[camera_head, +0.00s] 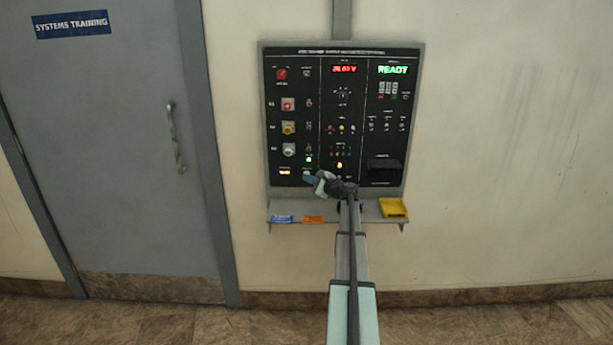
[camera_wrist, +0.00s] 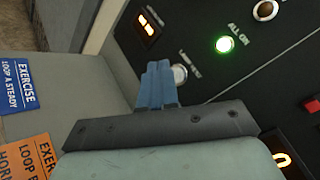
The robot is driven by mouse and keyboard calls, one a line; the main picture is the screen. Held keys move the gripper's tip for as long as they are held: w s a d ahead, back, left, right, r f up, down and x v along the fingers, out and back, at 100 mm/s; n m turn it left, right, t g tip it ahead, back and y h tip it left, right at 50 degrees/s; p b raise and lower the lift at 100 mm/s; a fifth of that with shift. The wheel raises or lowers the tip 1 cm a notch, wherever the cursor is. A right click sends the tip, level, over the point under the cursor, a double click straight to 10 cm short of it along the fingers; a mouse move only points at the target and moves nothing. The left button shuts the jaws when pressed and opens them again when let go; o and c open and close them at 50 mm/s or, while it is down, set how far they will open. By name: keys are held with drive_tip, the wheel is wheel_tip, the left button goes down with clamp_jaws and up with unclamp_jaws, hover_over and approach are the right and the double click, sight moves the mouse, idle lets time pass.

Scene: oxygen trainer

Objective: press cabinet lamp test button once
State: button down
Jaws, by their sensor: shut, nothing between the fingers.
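The cabinet (camera_head: 412,150) is a dark wall panel in the head view. The lamp test button (camera_wrist: 180,74) is a small pale round button in the wrist view, with a "LAMP TEST" label beside it. My gripper (camera_wrist: 158,66) has its blue fingers shut and empty, with the tips just left of the button in that picture. I cannot tell whether they touch the panel. In the head view my gripper (camera_head: 309,178) is at the panel's lower left and covers that area, so the button is hard to make out there.
A lit green "ALL ON" lamp (camera_wrist: 224,44) and an orange display (camera_wrist: 148,23) are near the button. A grey door (camera_head: 100,150) stands left.

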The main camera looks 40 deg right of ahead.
drive_tip(key=shift+w+d, duration=0.1)
drive_tip(key=shift+d, duration=0.05)
drive_tip(key=shift+w+d, duration=0.15)
drive_tip(key=shift+w, duration=0.05)
drive_tip(key=shift+w+d, duration=0.25)
drive_tip(key=shift+d, duration=0.05)
idle(0.8)
drive_tip(key=shift+s+a, duration=0.1)
drive_tip(key=shift+a, duration=0.05)
idle(0.3)
drive_tip(key=shift+s+a, duration=0.45)
drive_tip(key=shift+s, duration=0.05)
drive_tip(key=shift+a, duration=0.1)
drive_tip(key=s+a, duration=0.3)
drive_tip(key=shift+s+a, duration=0.15)
drive_tip(key=shift+s, duration=0.1)
idle(0.4)
idle(0.7)
